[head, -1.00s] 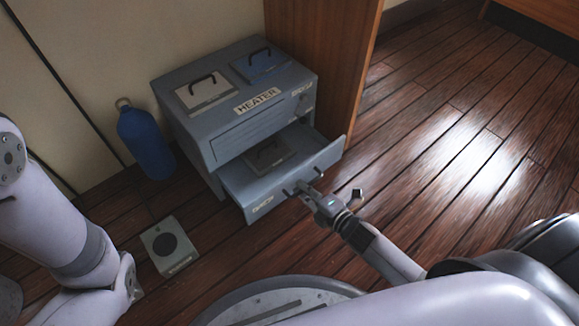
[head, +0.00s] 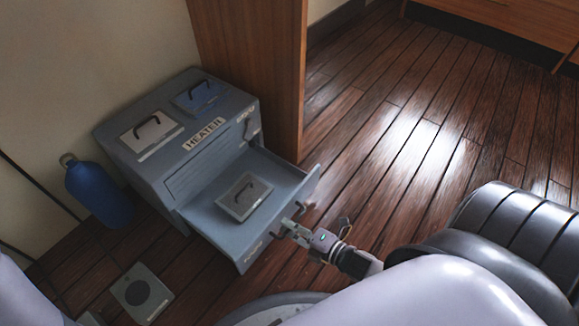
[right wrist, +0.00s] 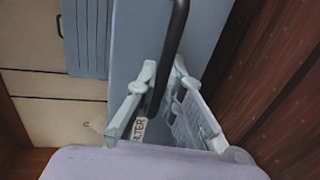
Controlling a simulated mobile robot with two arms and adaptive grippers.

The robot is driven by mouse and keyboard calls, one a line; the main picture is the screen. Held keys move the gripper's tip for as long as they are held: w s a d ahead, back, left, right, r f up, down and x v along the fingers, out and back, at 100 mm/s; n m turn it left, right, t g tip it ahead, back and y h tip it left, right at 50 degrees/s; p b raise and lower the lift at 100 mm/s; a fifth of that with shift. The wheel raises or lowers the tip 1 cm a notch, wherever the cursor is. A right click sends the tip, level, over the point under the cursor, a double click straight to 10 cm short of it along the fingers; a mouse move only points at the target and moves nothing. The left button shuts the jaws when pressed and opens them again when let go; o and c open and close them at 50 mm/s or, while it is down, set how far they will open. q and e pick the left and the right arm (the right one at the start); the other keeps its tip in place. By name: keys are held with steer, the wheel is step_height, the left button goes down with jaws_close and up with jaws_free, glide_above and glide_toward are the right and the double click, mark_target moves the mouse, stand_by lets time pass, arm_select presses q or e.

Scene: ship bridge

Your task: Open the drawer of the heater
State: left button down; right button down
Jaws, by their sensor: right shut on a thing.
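The grey-blue heater (head: 160,150), labelled HEATER, stands against the wall in the head view. Its drawer (head: 270,212) is pulled well out at the front, and a grey plate with a dark handle (head: 243,197) lies inside. My right gripper (head: 291,228) is at the drawer's front face. In the right wrist view its fingers (right wrist: 160,95) are around the dark bar of the drawer handle (right wrist: 175,45), shut on it. My left gripper is not in view.
Two lids with handles, one white (head: 152,133) and one blue (head: 200,97), sit on the heater's top. A blue bottle (head: 95,192) stands left of it. A grey plate with a dark disc (head: 141,294) lies on the floor. A wooden panel (head: 255,70) stands behind; the floor at right is clear.

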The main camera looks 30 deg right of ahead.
steer(key=c, duration=1.7)
jaws_free()
steer(key=shift+s, duration=0.1)
steer(key=v, duration=1.2)
